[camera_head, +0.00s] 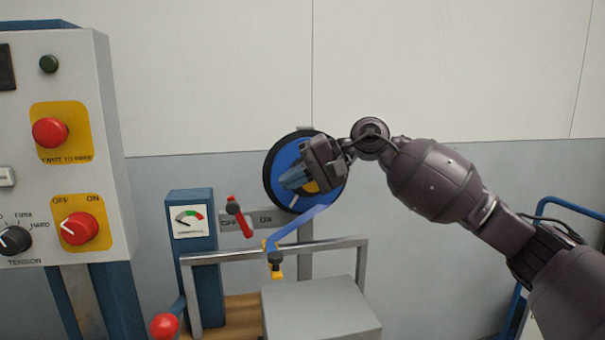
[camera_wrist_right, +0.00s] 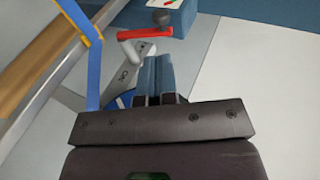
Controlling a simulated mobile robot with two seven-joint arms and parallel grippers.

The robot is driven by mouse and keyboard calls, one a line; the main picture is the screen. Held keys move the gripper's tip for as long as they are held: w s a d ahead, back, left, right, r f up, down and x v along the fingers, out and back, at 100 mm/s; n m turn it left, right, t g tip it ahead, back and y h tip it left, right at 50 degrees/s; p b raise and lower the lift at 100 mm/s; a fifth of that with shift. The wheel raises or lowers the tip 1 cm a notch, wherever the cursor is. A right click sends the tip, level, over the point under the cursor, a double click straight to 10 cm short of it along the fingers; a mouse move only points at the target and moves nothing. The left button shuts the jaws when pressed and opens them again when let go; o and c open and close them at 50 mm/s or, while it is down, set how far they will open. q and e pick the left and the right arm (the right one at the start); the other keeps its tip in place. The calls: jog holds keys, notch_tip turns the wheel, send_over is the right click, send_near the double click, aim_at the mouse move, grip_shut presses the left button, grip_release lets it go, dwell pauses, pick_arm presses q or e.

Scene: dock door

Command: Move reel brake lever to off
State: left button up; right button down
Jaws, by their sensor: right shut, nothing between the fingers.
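The brake lever (camera_head: 240,218) is a red bar with a dark knob at its upper end, left of the reel. It leans up and to the left across a grey plate (camera_head: 266,219) marked OFF at left and ON at right. In the right wrist view the red lever (camera_wrist_right: 146,33) lies just beyond my fingertips, apart from them. My right gripper (camera_head: 292,181) is shut and empty, its blue fingers in front of the blue reel (camera_head: 334,190), right of the lever. The shut fingers also show in the wrist view (camera_wrist_right: 154,60). My left gripper is not in view.
A blue strap (camera_head: 305,225) runs from the reel down to a yellow hook (camera_head: 276,272) at a metal rail (camera_head: 320,245). A gauge post (camera_head: 191,240) stands left of the lever. A control panel (camera_head: 60,150) fills the far left. A grey box (camera_head: 320,305) is below.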

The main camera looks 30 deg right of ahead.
aim_at(236, 204)
jog(key=x, duration=0.8)
jog(key=shift+w+a+f, duration=0.2)
jog(key=shift+a+f, duration=0.05)
jog(key=shift+a, duration=0.15)
jog(key=shift+w+a+g+h, duration=0.25)
jog(key=shift+a+g+h, duration=0.15)
jog(key=shift+a+h, duration=0.6)
jog(key=shift+h, duration=0.2)
jog(key=shift+f, duration=0.1)
jog(key=shift+d, duration=0.15)
